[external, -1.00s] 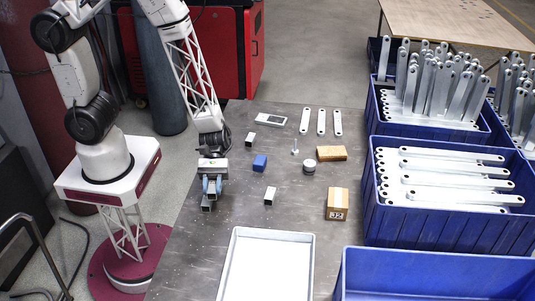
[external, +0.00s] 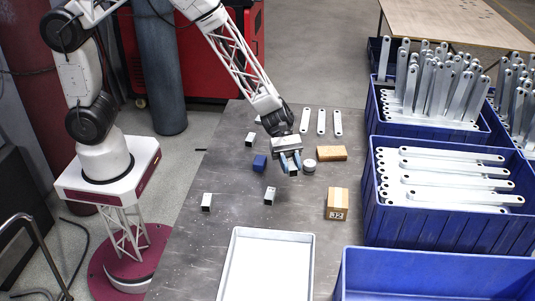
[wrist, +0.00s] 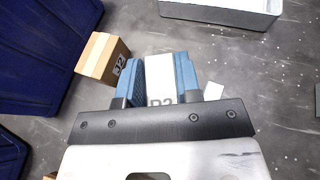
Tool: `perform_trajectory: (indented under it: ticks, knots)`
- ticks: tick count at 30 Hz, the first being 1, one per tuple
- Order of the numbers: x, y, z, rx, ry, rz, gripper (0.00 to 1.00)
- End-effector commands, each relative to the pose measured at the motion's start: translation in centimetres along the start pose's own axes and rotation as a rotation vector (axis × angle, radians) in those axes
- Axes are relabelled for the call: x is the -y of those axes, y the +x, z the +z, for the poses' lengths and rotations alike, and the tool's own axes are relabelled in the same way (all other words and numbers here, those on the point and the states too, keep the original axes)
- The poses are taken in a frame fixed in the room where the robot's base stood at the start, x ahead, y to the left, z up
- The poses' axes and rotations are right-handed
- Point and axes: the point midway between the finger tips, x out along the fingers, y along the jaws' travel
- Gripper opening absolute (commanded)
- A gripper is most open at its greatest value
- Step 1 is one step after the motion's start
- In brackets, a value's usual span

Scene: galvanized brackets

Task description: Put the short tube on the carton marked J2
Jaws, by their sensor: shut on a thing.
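The carton marked J2 (external: 337,203) is a small brown box on the table, right of and nearer than my gripper (external: 290,168). It also shows left of my fingers in the wrist view (wrist: 103,57), its top clear. My gripper is shut on a pale piece that looks like the short tube (wrist: 160,75); its white face shows between the blue fingers, with partly hidden lettering like "P2". The held piece is apart from the carton. Its far end and underside are hidden.
Similar tubes stand at left (external: 206,201), front (external: 270,195) and back (external: 249,139). A white tray (external: 268,232) is in front; blue bins (external: 440,225) stand at right.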

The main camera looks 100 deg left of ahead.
Motion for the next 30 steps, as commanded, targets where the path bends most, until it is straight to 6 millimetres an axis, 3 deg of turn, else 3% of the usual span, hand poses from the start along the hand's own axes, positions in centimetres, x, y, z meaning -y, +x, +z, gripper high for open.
perform_trajectory:
  ticks: [14,30]
  knots:
    - [-0.7,0.4,0.1,0.0,0.0,-0.001,0.07]
    - [-7.8,4.1,0.8,0.0,0.002,0.0,0.07]
